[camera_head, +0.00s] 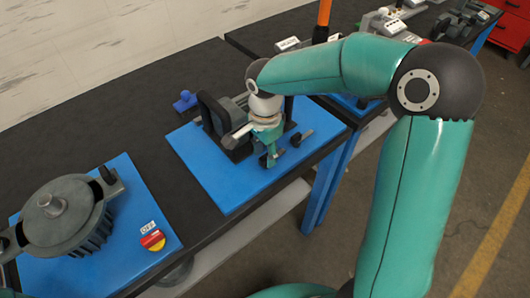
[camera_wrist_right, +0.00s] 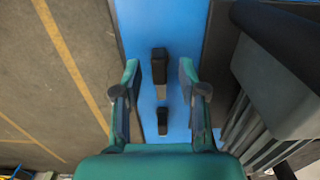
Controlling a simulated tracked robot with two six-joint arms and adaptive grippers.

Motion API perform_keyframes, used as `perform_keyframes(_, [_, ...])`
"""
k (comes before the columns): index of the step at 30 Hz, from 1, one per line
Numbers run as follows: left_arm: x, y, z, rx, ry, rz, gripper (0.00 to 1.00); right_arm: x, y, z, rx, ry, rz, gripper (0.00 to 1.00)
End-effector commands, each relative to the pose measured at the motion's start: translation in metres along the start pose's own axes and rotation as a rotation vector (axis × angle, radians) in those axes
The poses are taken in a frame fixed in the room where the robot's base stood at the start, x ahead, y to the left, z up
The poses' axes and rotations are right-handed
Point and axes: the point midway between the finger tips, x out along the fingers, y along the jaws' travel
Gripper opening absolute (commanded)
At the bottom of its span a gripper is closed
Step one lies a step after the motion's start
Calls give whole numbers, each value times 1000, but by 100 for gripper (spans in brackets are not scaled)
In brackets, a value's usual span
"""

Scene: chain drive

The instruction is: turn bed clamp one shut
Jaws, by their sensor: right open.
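A blue base plate (camera_head: 222,190) carries a dark grey machine with a black upright frame (camera_head: 212,112). My right gripper (camera_head: 270,160) points down over the plate's front part, beside the machine. In the right wrist view my right gripper (camera_wrist_right: 159,72) is open, one finger on each side of a black clamp handle (camera_wrist_right: 160,62), with gaps on both sides. A second black handle (camera_wrist_right: 163,121) lies further down that view. In the head view a small dark handle (camera_head: 296,139) shows right of the gripper. No marking shows which is clamp one. My left gripper is out of view.
A motor-like grey housing (camera_head: 62,212) stands on another blue plate at the left, with a red and yellow switch (camera_head: 153,240). A small blue part (camera_head: 185,101) lies behind the machine. The bare black table (camera_head: 150,150) between the plates is clear.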

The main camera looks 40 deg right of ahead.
Motion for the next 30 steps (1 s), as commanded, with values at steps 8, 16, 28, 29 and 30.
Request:
perform_keyframes(8, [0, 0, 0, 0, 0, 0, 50, 6, 0, 0, -1, 0, 0, 42])
perform_keyframes(16, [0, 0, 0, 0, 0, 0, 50, 6, 0, 1, -1, 0, 0, 15])
perform_keyframes(28, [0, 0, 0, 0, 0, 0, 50, 6, -1, 1, -11, 0, -1, 0])
perform_keyframes(29, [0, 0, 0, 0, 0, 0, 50, 6, -1, 1, -16, 0, -2, 0])
perform_keyframes(30, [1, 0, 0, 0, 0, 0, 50, 6, -1, 0, -23, 0, -2, 0])
